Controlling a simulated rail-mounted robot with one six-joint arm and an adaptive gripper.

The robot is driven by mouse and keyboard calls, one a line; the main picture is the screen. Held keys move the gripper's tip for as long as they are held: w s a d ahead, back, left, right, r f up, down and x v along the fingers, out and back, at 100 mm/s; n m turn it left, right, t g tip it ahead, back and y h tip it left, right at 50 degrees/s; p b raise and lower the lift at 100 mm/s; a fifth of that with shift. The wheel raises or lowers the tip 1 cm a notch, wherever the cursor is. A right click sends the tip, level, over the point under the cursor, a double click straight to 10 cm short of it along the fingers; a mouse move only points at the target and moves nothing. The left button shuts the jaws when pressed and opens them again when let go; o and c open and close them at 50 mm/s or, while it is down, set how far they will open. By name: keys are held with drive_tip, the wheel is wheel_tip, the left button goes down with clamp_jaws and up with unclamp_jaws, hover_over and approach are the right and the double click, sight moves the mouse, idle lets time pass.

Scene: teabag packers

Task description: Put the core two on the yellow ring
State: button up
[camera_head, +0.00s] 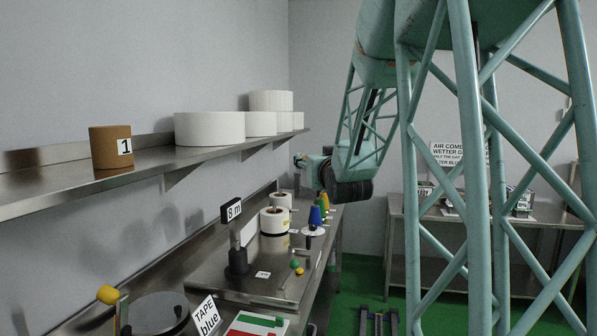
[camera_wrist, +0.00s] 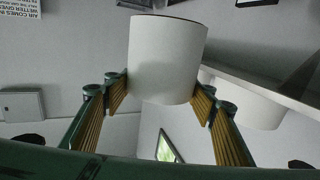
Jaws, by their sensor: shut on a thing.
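In the wrist view, my gripper (camera_wrist: 162,92) has its two ribbed yellow-brown fingers on either side of a plain pale cylinder (camera_wrist: 167,58), gripping its lower part. The cylinder has a thin brownish rim, and no number shows on its visible side. I cannot tell from its face whether it is core two. In the head view, the end of my arm is above the far end of the bench, and the held cylinder cannot be made out. A brown core labelled 1 (camera_head: 107,150) stands upright on the wall shelf. I cannot make out a yellow ring clearly.
The steel wall shelf (camera_head: 50,190) also carries several white rolls (camera_head: 210,129). Below it, the bench holds white rolls with dark centres (camera_head: 274,220), an "8 m" sign post (camera_head: 237,258) and coloured cones (camera_head: 315,216). A second table (camera_head: 420,212) stands at the back right.

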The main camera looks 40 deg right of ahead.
drive_tip(key=s+d+r+m+g+h, duration=0.1)
drive_tip(key=s+r, duration=0.3)
drive_tip(key=s, duration=0.3)
drive_tip(key=s+d+r+m+g+h, duration=0.1)
drive_tip(key=s+d+r, duration=0.1)
drive_tip(key=s+r, duration=0.3)
drive_tip(key=shift+s+d+h, duration=0.3)
drive_tip(key=shift+s+h, duration=0.1)
drive_tip(key=shift+s, duration=1.3)
